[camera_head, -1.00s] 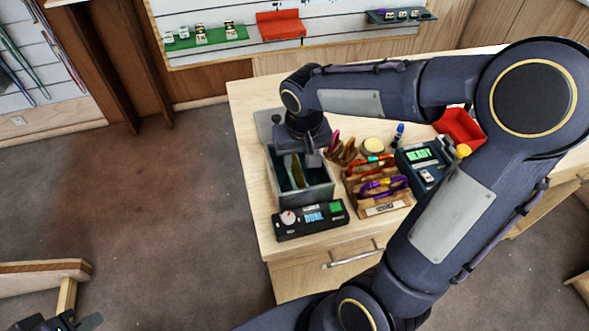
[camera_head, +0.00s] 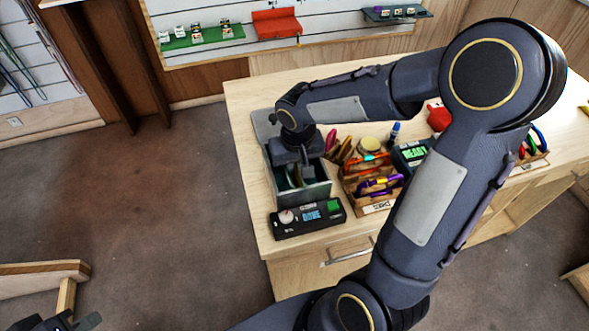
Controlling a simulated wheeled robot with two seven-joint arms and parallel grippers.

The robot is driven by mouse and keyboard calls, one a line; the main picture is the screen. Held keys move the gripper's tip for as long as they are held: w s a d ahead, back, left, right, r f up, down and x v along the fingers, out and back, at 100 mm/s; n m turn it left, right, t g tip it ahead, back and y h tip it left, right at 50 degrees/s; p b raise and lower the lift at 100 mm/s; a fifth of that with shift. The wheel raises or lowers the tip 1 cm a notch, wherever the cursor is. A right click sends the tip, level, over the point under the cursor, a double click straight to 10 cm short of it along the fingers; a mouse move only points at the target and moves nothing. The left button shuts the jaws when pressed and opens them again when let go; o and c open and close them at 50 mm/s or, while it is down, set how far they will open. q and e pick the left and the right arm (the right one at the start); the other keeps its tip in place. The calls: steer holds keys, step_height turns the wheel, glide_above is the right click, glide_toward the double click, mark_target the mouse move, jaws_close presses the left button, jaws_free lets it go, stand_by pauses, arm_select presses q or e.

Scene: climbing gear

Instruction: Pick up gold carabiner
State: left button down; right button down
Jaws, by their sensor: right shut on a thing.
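My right gripper (camera_head: 298,172) points down into an open grey bin (camera_head: 316,195) with a dark inside, on the wooden counter. It is shut on a thin yellowish thing, which looks like the gold carabiner (camera_head: 297,179); it sits low, between the bin's walls. The gripper body hides the bin's far part and most of the carabiner. My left gripper (camera_head: 72,323) shows only in part at the bottom left edge, far from the counter, and its jaws cannot be made out.
A black device with a dial and green button (camera_head: 308,217) stands in front of the bin. A wooden organiser of coloured carabiners (camera_head: 376,207) is close on its right. A device with a green screen (camera_head: 412,153) is further right, partly behind my arm.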

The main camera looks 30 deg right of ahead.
steer(key=shift+r, duration=0.1)
step_height(320, 180, up, 10)
steer(key=shift+f+b, duration=0.1)
steer(key=shift+b, duration=0.2)
steer(key=c, duration=2.2)
jaws_free()
